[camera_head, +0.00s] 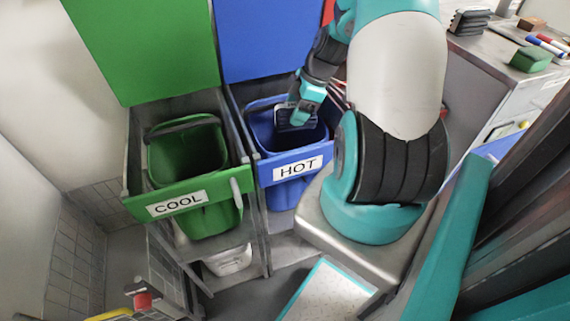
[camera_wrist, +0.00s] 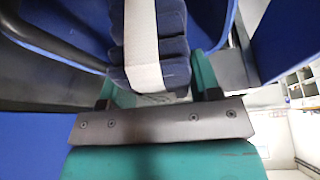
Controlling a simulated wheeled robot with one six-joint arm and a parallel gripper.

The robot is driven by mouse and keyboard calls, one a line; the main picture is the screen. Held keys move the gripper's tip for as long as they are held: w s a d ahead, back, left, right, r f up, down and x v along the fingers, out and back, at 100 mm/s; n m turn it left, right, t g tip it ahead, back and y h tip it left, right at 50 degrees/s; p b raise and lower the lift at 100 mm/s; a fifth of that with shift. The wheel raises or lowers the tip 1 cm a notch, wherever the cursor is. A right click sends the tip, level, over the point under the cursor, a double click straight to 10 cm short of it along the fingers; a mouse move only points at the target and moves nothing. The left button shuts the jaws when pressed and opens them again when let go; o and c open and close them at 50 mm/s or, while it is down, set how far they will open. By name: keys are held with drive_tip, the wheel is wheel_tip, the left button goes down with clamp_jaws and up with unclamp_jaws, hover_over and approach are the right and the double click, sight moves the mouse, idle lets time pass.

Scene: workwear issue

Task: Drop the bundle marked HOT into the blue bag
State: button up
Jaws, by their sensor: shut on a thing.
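The blue bag (camera_head: 262,124) hangs open in a frame behind a blue front panel with a white HOT label (camera_head: 297,168). My gripper (camera_head: 297,114) is at the mouth of the blue bag, pointing down. In the wrist view my gripper (camera_wrist: 155,88) is shut on a dark blue folded bundle (camera_wrist: 174,50) with a white band (camera_wrist: 142,45) around it. The blue bag's wall and rim (camera_wrist: 85,25) show around the bundle. No mark can be read on the bundle from here. Its lower part is hidden in the head view.
A green bag (camera_head: 190,150) with a COOL label (camera_head: 178,203) hangs just left of the blue one. Green and blue lids (camera_head: 140,45) stand up behind. A counter with a green block (camera_head: 531,59) and markers is at the upper right.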

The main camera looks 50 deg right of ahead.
drive_tip(key=shift+f, duration=0.15)
drive_tip(key=o, duration=1.1)
drive_tip(key=p+v, duration=0.2)
drive_tip(key=v, duration=1.5)
drive_tip(key=shift+s, duration=0.15)
drive_tip(key=w+a+r+g+p, duration=0.1)
drive_tip(key=w+a+r+p, duration=0.15)
drive_tip(key=a, duration=0.45)
drive_tip(key=w+a+r+p, duration=0.15)
drive_tip(key=a+r, duration=0.25)
drive_tip(key=a, duration=0.4)
drive_tip(key=w+a+r+g+p, duration=0.1)
drive_tip(key=w+a+r, duration=0.1)
drive_tip(key=a+r, duration=0.35)
drive_tip(key=s+a+r+p, duration=0.1)
drive_tip(key=s+a, duration=0.2)
drive_tip(key=a, duration=0.3)
drive_tip(key=s+a+r+m+p, duration=0.1)
drive_tip(key=s+a+r+p, duration=0.1)
drive_tip(key=s+a, duration=0.2)
drive_tip(key=s+a+r+m+g+p, duration=0.1)
drive_tip(key=s+a, duration=0.3)
drive_tip(key=a, duration=0.5)
drive_tip(key=shift+s+a+r+y+p, duration=0.1)
drive_tip(key=shift+a+r+y+p, duration=0.2)
drive_tip(key=shift+a, duration=0.05)
